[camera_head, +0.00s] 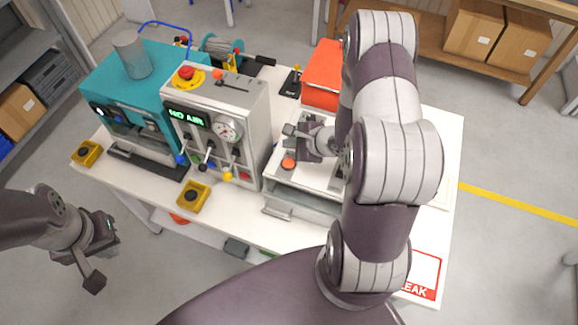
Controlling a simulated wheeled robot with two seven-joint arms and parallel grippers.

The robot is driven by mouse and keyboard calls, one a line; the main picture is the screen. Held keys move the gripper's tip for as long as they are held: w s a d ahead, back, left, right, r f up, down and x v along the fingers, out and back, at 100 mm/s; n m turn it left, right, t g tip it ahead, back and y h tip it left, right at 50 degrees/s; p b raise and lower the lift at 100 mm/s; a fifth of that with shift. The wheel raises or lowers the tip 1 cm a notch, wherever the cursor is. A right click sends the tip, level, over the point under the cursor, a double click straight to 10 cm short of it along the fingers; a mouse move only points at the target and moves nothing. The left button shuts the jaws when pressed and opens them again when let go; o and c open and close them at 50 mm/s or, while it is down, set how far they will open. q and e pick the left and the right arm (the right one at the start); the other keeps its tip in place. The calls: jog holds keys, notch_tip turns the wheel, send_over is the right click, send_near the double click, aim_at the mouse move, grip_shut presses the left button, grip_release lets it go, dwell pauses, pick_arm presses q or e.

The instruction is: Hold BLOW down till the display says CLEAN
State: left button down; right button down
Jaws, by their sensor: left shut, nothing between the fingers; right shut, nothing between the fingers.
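The display (187,117) on the grey control box (240,105) reads NO AIR in green letters. I cannot read a BLOW label on any control here. An orange-red round button (289,162) sits on the light-coloured machine at the middle of the table. My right gripper (292,135) is shut and empty, just above and behind that button in the picture, apart from it. My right arm hides part of this machine. My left gripper (97,262) is shut and empty, out over the floor left of the table's front edge.
The control box carries a gauge (227,129), several coloured levers and a red mushroom button (186,72). A teal machine (135,85) stands left. Yellow button boxes (193,197) (87,153) lie near the front edge. A red case (324,78) stands behind.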

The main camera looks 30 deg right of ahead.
jog(key=b, duration=0.5)
send_over(291, 164)
notch_tip(291, 164, down, 5)
jog(key=shift+a+r, duration=0.1)
jog(key=shift+s+f, duration=0.1)
jog(key=shift+f, duration=0.7)
jog(key=shift+f, duration=0.2)
dwell(0.7)
jog(key=shift+f, duration=0.2)
jog(key=shift+f, duration=0.45)
dwell(4.7)
